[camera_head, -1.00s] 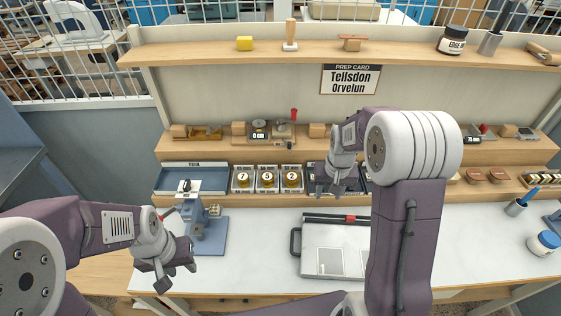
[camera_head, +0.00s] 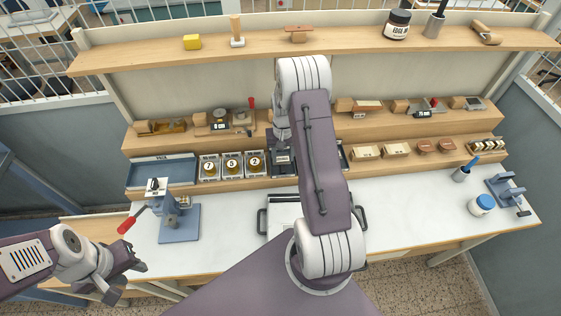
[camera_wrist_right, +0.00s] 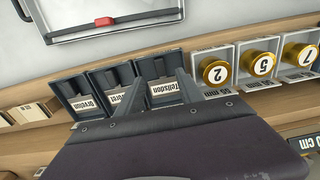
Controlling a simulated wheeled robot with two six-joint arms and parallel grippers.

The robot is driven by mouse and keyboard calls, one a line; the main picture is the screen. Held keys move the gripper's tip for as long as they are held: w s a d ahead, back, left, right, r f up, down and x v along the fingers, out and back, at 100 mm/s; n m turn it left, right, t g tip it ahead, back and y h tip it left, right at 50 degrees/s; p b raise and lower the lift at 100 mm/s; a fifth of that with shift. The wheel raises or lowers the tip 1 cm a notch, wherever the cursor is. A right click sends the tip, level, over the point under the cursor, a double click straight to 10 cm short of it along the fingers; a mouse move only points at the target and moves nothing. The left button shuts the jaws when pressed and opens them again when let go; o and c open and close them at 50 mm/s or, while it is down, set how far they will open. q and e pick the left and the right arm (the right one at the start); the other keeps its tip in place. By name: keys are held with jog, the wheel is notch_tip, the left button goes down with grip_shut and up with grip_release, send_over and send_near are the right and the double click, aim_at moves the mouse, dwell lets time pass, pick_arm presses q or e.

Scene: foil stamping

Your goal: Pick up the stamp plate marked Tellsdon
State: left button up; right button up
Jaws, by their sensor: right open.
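The stamp plate marked Tellsdon (camera_wrist_right: 164,88) sits in a dark holder, the one nearest the numbered spools. In the head view my right arm partly covers the holders, and the right gripper (camera_head: 282,135) is above the Tellsdon holder. My left gripper (camera_head: 122,277) is open and empty at the lower left, in front of the bench.
Two more labelled dark holders (camera_wrist_right: 108,80) stand beside Tellsdon. Spools marked 7, 5 and 2 (camera_head: 232,166) stand on its other side. A blue hand press (camera_head: 180,222) and a framed tray (camera_wrist_right: 110,15) are on the white bench. A shelf runs above.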

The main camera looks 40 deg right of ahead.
aim_at(283, 168)
jog(key=shift+w+d+f, duration=0.15)
jog(key=shift+d+f, duration=0.05)
jog(key=shift+f, duration=0.85)
notch_tip(283, 168, down, 4)
jog(key=p, duration=0.2)
jog(key=shift+a+f+p, duration=0.15)
jog(key=shift+f+p, duration=0.1)
jog(key=shift+p, duration=0.05)
jog(key=shift+w+f, duration=0.1)
jog(key=shift+f, duration=0.2)
jog(key=shift+r, duration=0.1)
grip_shut()
